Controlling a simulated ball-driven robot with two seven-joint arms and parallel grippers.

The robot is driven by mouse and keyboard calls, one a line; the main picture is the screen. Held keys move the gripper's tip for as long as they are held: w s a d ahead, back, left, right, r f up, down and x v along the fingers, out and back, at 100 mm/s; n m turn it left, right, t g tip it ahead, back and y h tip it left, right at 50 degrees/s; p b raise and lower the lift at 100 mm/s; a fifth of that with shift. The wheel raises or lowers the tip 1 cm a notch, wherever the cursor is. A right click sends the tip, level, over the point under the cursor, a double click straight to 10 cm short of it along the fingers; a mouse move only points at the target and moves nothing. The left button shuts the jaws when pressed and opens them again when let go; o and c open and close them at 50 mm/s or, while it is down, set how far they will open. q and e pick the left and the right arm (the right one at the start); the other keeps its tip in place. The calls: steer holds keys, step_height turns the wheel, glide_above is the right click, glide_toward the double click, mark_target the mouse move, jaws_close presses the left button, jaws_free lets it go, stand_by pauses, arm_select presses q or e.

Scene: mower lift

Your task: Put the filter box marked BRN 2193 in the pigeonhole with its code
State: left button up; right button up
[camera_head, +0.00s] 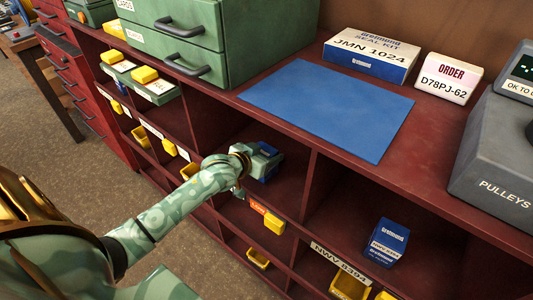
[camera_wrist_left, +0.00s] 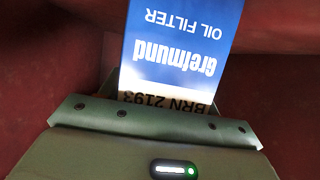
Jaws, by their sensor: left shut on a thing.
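The blue-and-white oil filter box marked BRN 2193 (camera_wrist_left: 182,50) is between the jaws of my left gripper (camera_wrist_left: 165,112). Its code reads upside down in the left wrist view, partly covered by the gripper edge. In the head view my left gripper (camera_head: 264,160) is inside an upper pigeonhole of the dark red shelf (camera_head: 312,190), with a little of the blue box (camera_head: 268,178) showing. Dark red surfaces surround the box in the wrist view. An orange-and-white label (camera_head: 257,207) is on the edge below; I cannot read its code. My right gripper is not in view.
Several yellow bins (camera_head: 274,222) hang along the shelf edges. On top are a blue mat (camera_head: 330,105), green drawers (camera_head: 215,45), a JMN 1024 box (camera_head: 370,57) and a grey PULLEYS case (camera_head: 500,165).

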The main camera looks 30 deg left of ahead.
arm_select(q)
steer(key=shift+f, duration=0.1)
steer(key=o, duration=1.2)
steer(key=shift+c, duration=0.2)
steer(key=shift+r, duration=0.2)
steer(key=p+v, duration=0.4)
steer(key=v, duration=0.8)
steer(key=shift+d, duration=0.1)
steer(key=shift+f, duration=0.1)
